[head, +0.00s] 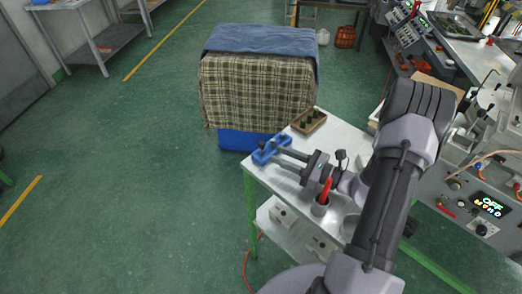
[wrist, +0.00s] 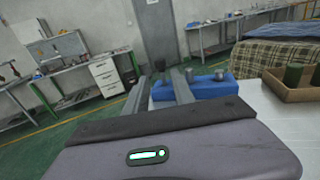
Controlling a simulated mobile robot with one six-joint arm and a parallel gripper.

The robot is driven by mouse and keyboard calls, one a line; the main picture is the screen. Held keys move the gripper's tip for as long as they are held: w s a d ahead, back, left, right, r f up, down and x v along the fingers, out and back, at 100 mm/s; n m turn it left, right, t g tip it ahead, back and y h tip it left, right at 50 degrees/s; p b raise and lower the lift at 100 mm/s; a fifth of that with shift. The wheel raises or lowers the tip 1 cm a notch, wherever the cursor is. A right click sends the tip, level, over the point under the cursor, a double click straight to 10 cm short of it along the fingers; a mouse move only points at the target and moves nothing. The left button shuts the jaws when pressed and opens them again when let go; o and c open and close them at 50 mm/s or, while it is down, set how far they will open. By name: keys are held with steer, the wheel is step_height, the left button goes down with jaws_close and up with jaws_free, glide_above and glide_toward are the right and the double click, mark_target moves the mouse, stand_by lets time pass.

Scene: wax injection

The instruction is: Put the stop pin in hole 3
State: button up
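A blue block (head: 264,156) sits at the far left corner of the small table, with dark pins standing up from it. In the wrist view the blue block (wrist: 208,88) lies ahead of my gripper, and a grey pin (wrist: 219,75) stands on it to the right of the fingers. My gripper (head: 281,155) reaches over the block, low and roughly level. In the wrist view its two fingers (wrist: 162,78) are apart, with blue showing between them. A small dark pin top shows near the fingertips; I cannot tell whether they touch it. Hole numbers are not readable.
A brown tray (head: 297,125) with green pieces stands behind the block. A cup (head: 319,209) with a red-handled tool stands near my wrist. A cloth-covered blue bin (head: 258,90) is beyond the table (head: 340,135). Machine panels are at the right; green floor is free at the left.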

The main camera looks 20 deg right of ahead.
mark_target(262, 146)
steer(key=b+x, duration=0.2)
steer(key=x, duration=0.5)
steer(key=shift+w+r, duration=0.15)
jaws_close()
